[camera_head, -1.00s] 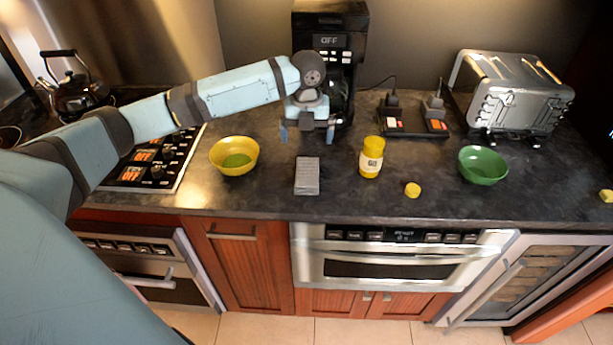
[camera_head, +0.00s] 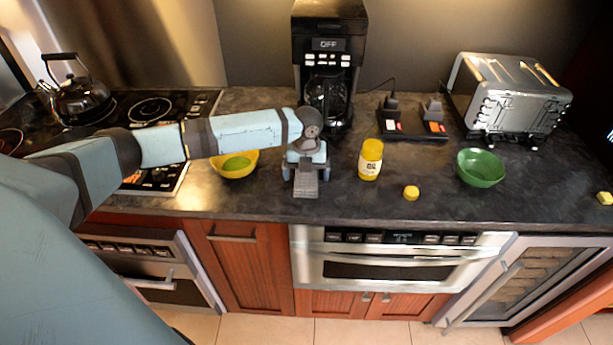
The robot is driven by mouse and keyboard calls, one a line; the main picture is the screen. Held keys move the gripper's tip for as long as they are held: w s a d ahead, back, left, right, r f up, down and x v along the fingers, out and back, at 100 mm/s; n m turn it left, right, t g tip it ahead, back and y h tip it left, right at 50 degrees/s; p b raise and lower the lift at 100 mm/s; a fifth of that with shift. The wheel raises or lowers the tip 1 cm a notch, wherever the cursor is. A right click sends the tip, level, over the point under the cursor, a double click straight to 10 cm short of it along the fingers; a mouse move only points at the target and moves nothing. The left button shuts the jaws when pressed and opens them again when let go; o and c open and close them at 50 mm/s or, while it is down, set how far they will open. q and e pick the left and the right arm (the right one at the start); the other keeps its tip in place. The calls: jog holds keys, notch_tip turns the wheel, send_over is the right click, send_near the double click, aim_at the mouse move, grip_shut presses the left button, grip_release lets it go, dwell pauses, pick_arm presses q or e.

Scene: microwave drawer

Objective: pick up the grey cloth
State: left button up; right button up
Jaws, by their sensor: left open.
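The grey cloth (camera_head: 306,187) is a small folded rectangle on the dark counter, near its front edge. My left gripper (camera_head: 306,175) is over the cloth's far part, with its fingers apart, one on each side of it. The gripper hides the far end of the cloth. I cannot tell whether the fingers touch it. My right gripper is not in view.
A yellow bowl (camera_head: 234,168) stands left of the gripper, partly behind my arm. A yellow bottle (camera_head: 370,160), a small yellow piece (camera_head: 411,193) and a green bowl (camera_head: 481,168) stand to the right. A coffee maker (camera_head: 328,60) stands behind.

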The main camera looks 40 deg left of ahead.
pick_arm(q)
jog(key=shift+f, duration=0.5)
jog(key=c, duration=1)
jog(key=shift+r, duration=0.15)
notch_tip(320, 180, up, 20)
jog(key=shift+b, duration=0.45)
